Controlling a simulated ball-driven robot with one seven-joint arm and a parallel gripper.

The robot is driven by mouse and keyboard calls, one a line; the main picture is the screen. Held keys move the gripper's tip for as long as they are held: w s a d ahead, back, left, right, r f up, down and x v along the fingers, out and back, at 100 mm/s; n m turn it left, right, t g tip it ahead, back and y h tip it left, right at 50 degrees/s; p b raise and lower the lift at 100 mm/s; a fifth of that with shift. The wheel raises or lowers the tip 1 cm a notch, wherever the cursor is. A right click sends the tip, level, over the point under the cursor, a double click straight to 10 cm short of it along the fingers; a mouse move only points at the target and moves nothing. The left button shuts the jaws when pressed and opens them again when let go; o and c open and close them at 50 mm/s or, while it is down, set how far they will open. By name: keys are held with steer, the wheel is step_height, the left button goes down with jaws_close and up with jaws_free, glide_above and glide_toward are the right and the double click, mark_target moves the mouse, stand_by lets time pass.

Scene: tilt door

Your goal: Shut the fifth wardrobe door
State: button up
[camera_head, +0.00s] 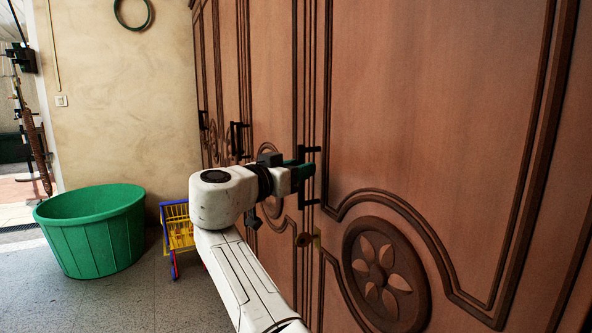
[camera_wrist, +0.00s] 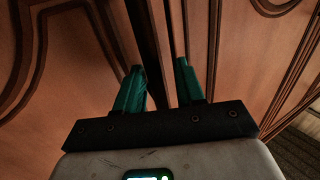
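The wardrobe is brown carved wood. Its large near door (camera_head: 430,110) fills the right of the head view, with a round flower carving low on it. A black handle (camera_head: 312,150) stands at this door's left edge. My gripper (camera_head: 305,172) is at that handle, its green fingers overlapping it in the picture. In the wrist view the gripper (camera_wrist: 160,80) has its two green fingers apart, with a dark upright strip (camera_wrist: 148,35) between them. I cannot tell if they touch the handle, or how far the door stands open.
Farther wardrobe doors with black handles (camera_head: 237,139) run toward the back wall. A green tub (camera_head: 95,235) and a yellow-and-blue toy cart (camera_head: 178,228) stand on the grey floor to the left. Some floor is clear in front of the tub.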

steer(key=shift+s, duration=0.1)
steer(key=v, duration=1)
steer(key=shift+s+a+p, duration=0.25)
steer(key=shift+p, duration=0.05)
